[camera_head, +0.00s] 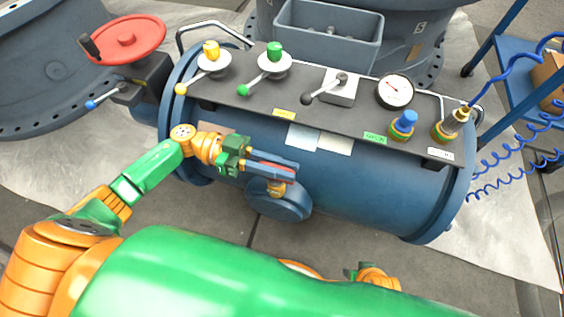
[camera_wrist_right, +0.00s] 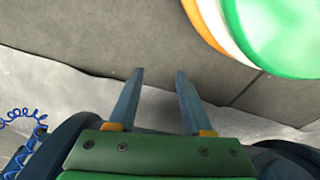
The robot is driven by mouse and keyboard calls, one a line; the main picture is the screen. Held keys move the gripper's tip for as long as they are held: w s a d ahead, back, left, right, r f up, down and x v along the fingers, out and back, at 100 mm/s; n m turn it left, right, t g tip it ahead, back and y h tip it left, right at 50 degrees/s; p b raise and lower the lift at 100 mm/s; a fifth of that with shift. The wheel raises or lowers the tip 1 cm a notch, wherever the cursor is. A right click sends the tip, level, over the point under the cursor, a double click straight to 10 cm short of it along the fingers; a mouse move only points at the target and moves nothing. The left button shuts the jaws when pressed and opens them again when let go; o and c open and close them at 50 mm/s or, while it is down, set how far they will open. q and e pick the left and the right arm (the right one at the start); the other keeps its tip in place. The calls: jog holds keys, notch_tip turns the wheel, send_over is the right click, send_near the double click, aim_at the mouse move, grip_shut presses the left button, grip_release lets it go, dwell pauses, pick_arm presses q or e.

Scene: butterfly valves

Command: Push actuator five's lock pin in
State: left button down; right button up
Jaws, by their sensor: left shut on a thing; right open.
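A blue cylindrical actuator (camera_head: 385,192) lies across the middle of the head view. My left gripper (camera_head: 296,171) is in front of its lower left side, its fingers pointing right. It is shut on a narrow red piece (camera_head: 284,173), which looks like the lock pin's handle and is mostly hidden between the fingers. A small yellow-orange fitting (camera_head: 277,189) shows just below the fingers, above a round blue housing (camera_head: 279,206). How deep the pin sits cannot be told. My right gripper (camera_wrist_right: 160,90) is open and empty in the wrist view, over bare floor.
The actuator's top panel carries a yellow-capped lever (camera_head: 211,52), a green-capped lever (camera_head: 274,54), a black-knobbed lever (camera_head: 330,88), a gauge (camera_head: 394,91), a blue knob (camera_head: 404,122) and a brass fitting (camera_head: 455,120). A red handwheel (camera_head: 127,40) stands left; blue coiled hoses (camera_head: 510,150) hang right.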

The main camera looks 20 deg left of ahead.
pick_arm(q)
jog(key=shift+s+f, duration=0.15)
jog(key=shift+f, duration=0.15)
pick_arm(e)
jog(key=shift+w+r, duration=0.15)
jog(key=shift+r, duration=0.05)
pick_arm(q)
jog(key=c, duration=0.9)
grip_release()
jog(key=shift+a, duration=0.1)
jog(key=a, duration=0.7)
jog(key=shift+w+b, duration=0.2)
jog(key=shift+b, duration=0.2)
pick_arm(e)
jog(key=shift+w+a+r, duration=0.15)
jog(key=shift+w+r, duration=0.35)
jog(key=shift+r, duration=0.35)
pick_arm(q)
jog(key=shift+r, duration=0.1)
